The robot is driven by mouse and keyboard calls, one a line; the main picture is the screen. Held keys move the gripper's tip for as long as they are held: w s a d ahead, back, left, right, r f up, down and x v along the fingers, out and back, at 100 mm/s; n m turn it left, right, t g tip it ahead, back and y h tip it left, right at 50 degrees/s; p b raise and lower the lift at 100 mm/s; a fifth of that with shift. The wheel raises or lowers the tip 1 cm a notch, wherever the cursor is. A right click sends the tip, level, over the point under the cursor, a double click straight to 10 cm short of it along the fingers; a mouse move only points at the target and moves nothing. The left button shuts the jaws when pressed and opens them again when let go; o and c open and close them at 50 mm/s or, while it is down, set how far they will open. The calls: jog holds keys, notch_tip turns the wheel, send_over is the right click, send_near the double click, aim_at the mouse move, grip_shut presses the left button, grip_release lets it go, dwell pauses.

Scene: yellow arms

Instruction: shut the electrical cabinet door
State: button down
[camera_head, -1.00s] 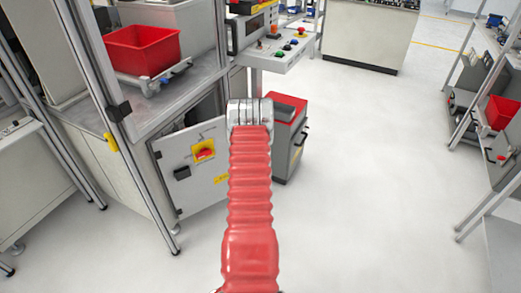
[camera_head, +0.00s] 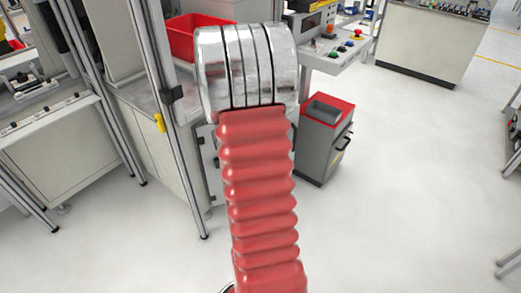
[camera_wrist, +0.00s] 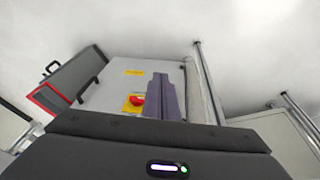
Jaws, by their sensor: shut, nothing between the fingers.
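The light grey electrical cabinet door (camera_wrist: 112,93) shows in the wrist view, with a red knob on a yellow plate (camera_wrist: 136,100) and a yellow label near its edge. In the head view, only a strip of the door (camera_head: 211,160) shows left of my red arm, which hides the rest. My gripper (camera_wrist: 164,82) is shut and empty, its dark fingers overlapping the door beside the red knob in the wrist view. I cannot tell whether they touch it. The present door angle is unclear because my arm covers it.
A grey bin with a red top (camera_head: 325,135) stands right of the cabinet. An aluminium frame post (camera_head: 180,135) stands at the left. A red tray (camera_head: 185,38) lies on the bench above.

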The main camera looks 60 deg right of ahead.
jog(key=s+a+r+n+t+y, duration=0.1)
jog(key=a+r, duration=0.5)
jog(key=a, duration=0.7)
jog(key=s+a+r+n+t, duration=0.1)
jog(key=s+a+r+n, duration=0.3)
jog(key=a, duration=1)
jog(key=s+a+r+n+t+y, duration=0.1)
jog(key=s+a+r, duration=0.4)
jog(key=a+r, duration=0.5)
jog(key=a+n+t, duration=0.1)
jog(key=a+n, duration=0.1)
jog(key=a, duration=0.1)
jog(key=shift+s+a+r+y, duration=0.2)
jog(key=shift+s+y, duration=0.1)
jog(key=shift+s, duration=0.1)
jog(key=shift+s+d, duration=0.1)
